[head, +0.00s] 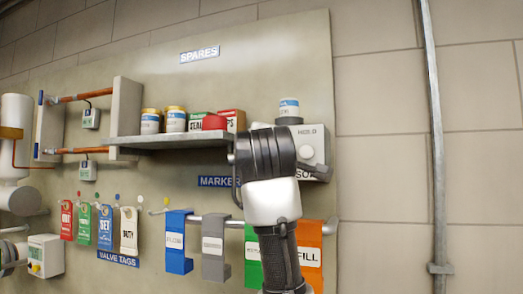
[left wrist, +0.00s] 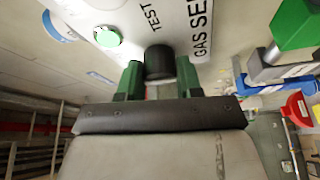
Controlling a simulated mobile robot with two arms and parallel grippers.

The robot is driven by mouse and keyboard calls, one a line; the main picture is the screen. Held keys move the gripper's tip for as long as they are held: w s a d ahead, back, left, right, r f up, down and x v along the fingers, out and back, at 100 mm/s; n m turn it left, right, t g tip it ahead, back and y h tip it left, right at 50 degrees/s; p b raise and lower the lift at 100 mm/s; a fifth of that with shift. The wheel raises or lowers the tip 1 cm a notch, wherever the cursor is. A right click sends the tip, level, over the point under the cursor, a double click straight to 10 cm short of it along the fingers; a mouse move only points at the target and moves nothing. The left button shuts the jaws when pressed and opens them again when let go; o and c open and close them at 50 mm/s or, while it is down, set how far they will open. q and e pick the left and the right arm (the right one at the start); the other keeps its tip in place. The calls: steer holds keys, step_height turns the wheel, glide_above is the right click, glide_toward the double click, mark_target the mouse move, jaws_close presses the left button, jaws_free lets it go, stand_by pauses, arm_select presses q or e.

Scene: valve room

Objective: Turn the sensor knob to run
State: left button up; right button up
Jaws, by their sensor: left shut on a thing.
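The pale gas sensor box (head: 318,143) is on the wall panel at the right in the head view, partly hidden by my left gripper (head: 265,148). "HOLD" reads on its upper part. In the left wrist view the box face (left wrist: 180,22) fills the top, with "TEST" and "GAS SEN" lettering. Its black knob (left wrist: 159,62) sits between the green fingers of my left gripper (left wrist: 158,80), which is shut on it. The knob's pointer is not visible, so its setting cannot be told. A green lit button (left wrist: 107,36) is beside the knob. My right gripper is not in view.
A grey shelf (head: 165,142) with cans and boxes is left of the gripper. Below hang several valve tags (head: 105,226) and a rail with blue (head: 177,250), grey, green and orange holders. A vertical conduit (head: 433,140) runs down the bare wall at the right.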

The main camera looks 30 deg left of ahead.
arm_select(q)
steer(key=shift+n, duration=0.3)
steer(key=o, duration=0.9)
steer(key=shift+a, duration=0.1)
steer(key=b+v, duration=0.3)
steer(key=v, duration=0.8)
steer(key=shift+w, duration=0.1)
